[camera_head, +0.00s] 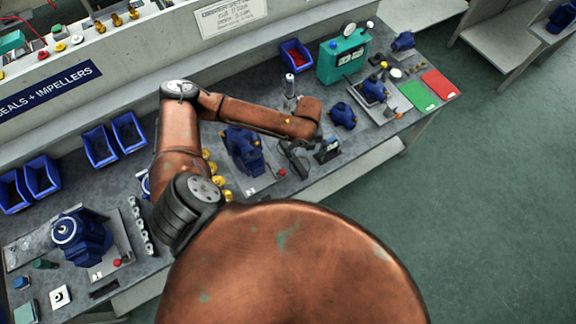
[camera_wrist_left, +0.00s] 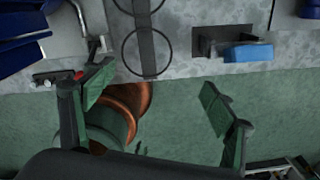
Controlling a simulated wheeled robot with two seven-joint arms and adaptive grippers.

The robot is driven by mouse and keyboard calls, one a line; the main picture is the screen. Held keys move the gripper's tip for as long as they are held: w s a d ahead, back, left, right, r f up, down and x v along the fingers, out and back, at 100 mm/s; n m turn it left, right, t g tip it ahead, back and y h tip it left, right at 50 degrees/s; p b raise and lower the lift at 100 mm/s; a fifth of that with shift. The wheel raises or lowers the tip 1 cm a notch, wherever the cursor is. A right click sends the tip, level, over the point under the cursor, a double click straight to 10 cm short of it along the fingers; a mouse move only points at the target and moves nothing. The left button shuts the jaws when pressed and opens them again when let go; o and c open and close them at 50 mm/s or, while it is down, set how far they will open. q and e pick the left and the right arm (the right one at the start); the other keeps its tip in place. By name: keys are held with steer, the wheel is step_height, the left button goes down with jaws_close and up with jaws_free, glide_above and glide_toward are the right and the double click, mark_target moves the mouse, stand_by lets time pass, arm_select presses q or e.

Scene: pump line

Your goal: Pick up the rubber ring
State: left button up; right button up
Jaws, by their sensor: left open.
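Two thin black rubber rings show in the left wrist view on the grey bench top: one near the bench's front edge (camera_wrist_left: 122,52), one farther back and cut by the top of the picture (camera_wrist_left: 113,5). A dark grey strip runs through both. My left gripper (camera_wrist_left: 158,85) is open and empty, its green-padded fingers apart, with the nearer ring ahead of the gap between them. In the head view my left gripper (camera_head: 297,160) hangs near the bench's front edge; I cannot make out the rings there. My right gripper is not in view.
A blue block on a dark stand (camera_wrist_left: 248,53) is right of the rings. A blue pump (camera_head: 243,150) stands left of the gripper, another (camera_head: 343,115) to its right. A teal test box (camera_head: 343,58) and blue bins (camera_head: 99,146) stand behind. Green floor (camera_head: 480,200) lies beyond the front edge.

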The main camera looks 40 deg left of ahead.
mark_target(300, 166)
arm_select(q)
steer(key=shift+s+a+f+b, duration=0.1)
steer(key=shift+s+a+f, duration=0.15)
steer(key=shift+f, duration=0.9)
steer(key=shift+s+a+f+b, duration=0.15)
steer(key=shift+s+a+f, duration=0.1)
steer(key=shift+f, duration=0.95)
steer(key=shift+s+a+f+b, duration=0.1)
steer(key=shift+s+a+f, duration=0.15)
steer(key=shift+f, duration=0.9)
steer(key=shift+f+p, duration=0.2)
steer(key=shift+p, duration=0.1)
steer(key=shift+c, duration=0.6)
steer(key=c, duration=0.7)
